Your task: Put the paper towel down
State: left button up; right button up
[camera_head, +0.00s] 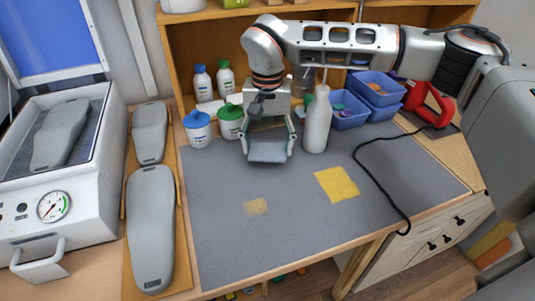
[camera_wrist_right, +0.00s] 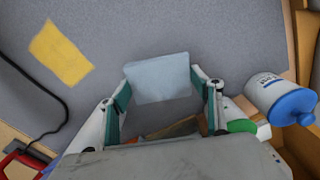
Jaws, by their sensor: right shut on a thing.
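The paper towel (camera_head: 268,150) is a folded pale blue-grey sheet, held at the back middle of the grey mat (camera_head: 300,240). My right gripper (camera_head: 268,142) is shut on the paper towel, with one finger at each side of it. The towel also shows in the right wrist view (camera_wrist_right: 160,78) between the fingertips of the right gripper (camera_wrist_right: 163,92), above the mat's surface. I cannot tell whether the towel touches the mat. My left gripper is not in view.
Blue-lidded (camera_head: 198,130) and green-lidded (camera_head: 231,122) jars stand to the left. A yellow cloth (camera_head: 337,184) and black cable (camera_head: 385,190) lie on the mat. Grey insole forms (camera_head: 151,225) lie left.

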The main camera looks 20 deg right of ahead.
aim_at(268, 149)
jog(key=shift+f, duration=1.6)
jog(key=shift+f, duration=0.15)
jog(key=o, duration=1.2)
notch_tip(268, 149, up, 12)
jog(key=shift+r, duration=0.15)
